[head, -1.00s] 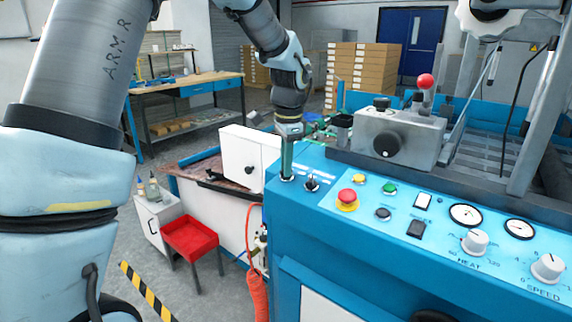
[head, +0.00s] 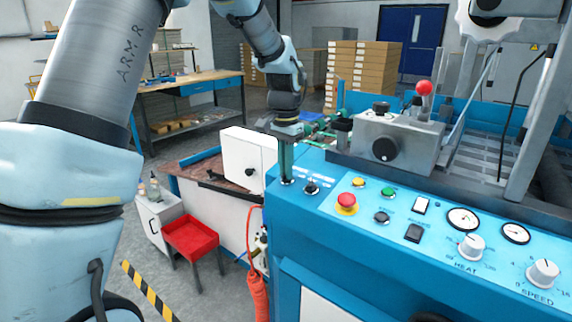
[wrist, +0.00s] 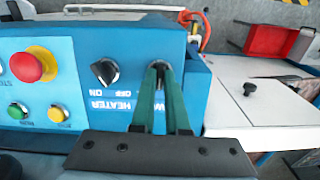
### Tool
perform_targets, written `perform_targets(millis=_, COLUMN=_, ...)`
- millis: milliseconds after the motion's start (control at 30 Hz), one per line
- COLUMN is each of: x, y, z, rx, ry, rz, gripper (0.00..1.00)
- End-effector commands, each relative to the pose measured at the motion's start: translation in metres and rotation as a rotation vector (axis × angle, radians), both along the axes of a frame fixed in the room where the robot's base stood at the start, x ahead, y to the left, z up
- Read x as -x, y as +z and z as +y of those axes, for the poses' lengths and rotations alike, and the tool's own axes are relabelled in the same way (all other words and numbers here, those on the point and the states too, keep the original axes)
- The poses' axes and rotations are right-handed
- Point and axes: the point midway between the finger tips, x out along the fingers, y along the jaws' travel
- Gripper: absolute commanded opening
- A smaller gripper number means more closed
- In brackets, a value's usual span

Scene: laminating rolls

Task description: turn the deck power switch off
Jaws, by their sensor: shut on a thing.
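The deck power switch (wrist: 161,66) is a small dark knob near the corner of the blue panel in the wrist view, mostly covered by my fingers. Most of its label is hidden too. My gripper (wrist: 163,76), with long green fingers, is shut on this switch from above. In the head view my gripper (head: 287,178) stands upright over the panel's left end, with its tips down at the switch. Which way the knob points cannot be told.
The black heater switch (wrist: 105,71) sits close beside my fingers. A red emergency button (head: 346,200), yellow and green buttons, dials and gauges fill the panel. A white box (head: 247,157) stands close left of my gripper. A grey block with a red-balled lever (head: 424,88) stands behind.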

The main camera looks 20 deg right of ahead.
Motion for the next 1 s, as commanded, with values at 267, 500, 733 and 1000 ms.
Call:
perform_targets(millis=267, x=0.0002, y=-0.0019, z=0.0018, rx=0.023, ry=0.249, rz=0.053, gripper=0.00)
perform_targets(millis=500, x=0.0004, y=-0.0029, z=0.0023, rx=0.039, ry=0.421, rz=0.087, gripper=0.00)
perform_targets(millis=733, x=0.0003, y=-0.0036, z=0.0028, rx=0.050, ry=0.524, rz=0.108, gripper=0.00)
perform_targets(millis=1000, x=0.0004, y=-0.0042, z=0.0030, rx=0.055, ry=0.572, rz=0.117, gripper=0.00)
